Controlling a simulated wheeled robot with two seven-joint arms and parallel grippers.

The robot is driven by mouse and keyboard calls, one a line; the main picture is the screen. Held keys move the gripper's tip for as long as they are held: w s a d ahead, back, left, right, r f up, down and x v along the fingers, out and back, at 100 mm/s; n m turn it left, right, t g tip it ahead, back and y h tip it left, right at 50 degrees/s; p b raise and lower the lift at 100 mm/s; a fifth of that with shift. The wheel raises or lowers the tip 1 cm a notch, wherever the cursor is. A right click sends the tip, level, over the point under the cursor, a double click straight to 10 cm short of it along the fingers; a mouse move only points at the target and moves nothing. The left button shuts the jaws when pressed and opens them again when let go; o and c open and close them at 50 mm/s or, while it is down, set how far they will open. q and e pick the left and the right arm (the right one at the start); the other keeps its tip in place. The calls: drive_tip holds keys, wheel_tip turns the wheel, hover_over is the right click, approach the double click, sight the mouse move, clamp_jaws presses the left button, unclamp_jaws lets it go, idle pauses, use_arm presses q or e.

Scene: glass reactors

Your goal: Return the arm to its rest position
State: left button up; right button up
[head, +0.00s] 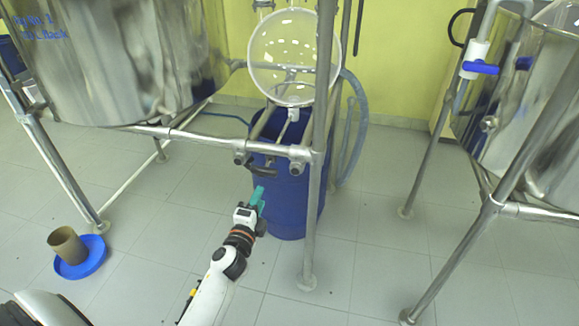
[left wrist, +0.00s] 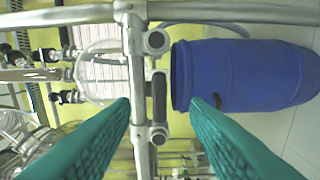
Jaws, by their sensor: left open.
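My left arm reaches forward from the bottom of the head view. Its gripper (head: 258,198) is in front of the blue barrel, below the metal frame's pipe joints. In the left wrist view the two green fingers (left wrist: 160,105) are wide apart, with nothing between them. Ahead of them are the frame's clamp joint (left wrist: 157,42) and a dark handle (left wrist: 157,90). The dark handle also shows in the head view (head: 262,170), just above the gripper. No contact between gripper and handle can be made out. My right gripper is not in view.
The blue barrel (head: 285,205) stands behind a metal upright (head: 317,200). Steel vessels stand left (head: 120,75) and right (head: 535,110) on pipe legs. A glass vessel (head: 290,55) hangs above the barrel. A brown cup (head: 66,245) sits on a blue dish (head: 92,262). Floor (head: 370,270) is clear right of the upright.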

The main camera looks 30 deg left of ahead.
use_arm(q)
drive_tip(key=s+d+f+n+g+h, duration=0.1)
drive_tip(key=s+d+f+n+g, duration=0.2)
drive_tip(key=s+f, duration=0.5)
drive_tip(key=s+d+f+n+g, duration=0.2)
drive_tip(key=s+f+n+g, duration=0.15)
drive_tip(key=f, duration=0.85)
drive_tip(key=s+d+f+n+g+h, duration=0.1)
drive_tip(key=s+d+f+n+g, duration=0.25)
drive_tip(key=s+f, duration=0.55)
drive_tip(key=s+d+f+n+g+h, duration=0.1)
drive_tip(key=s+d+f+n+g, duration=0.15)
drive_tip(key=s+f, duration=0.4)
drive_tip(key=s+d+f+n+g+h, duration=0.15)
drive_tip(key=s+f+g, duration=0.25)
drive_tip(key=s, duration=0.5)
drive_tip(key=s+a+r+p, duration=0.2)
drive_tip(key=s+r+p, duration=0.4)
drive_tip(key=s+p, duration=0.4)
drive_tip(key=p, duration=0.3)
drive_tip(key=shift+m+y+p, duration=0.3)
drive_tip(key=shift+y+p, duration=0.05)
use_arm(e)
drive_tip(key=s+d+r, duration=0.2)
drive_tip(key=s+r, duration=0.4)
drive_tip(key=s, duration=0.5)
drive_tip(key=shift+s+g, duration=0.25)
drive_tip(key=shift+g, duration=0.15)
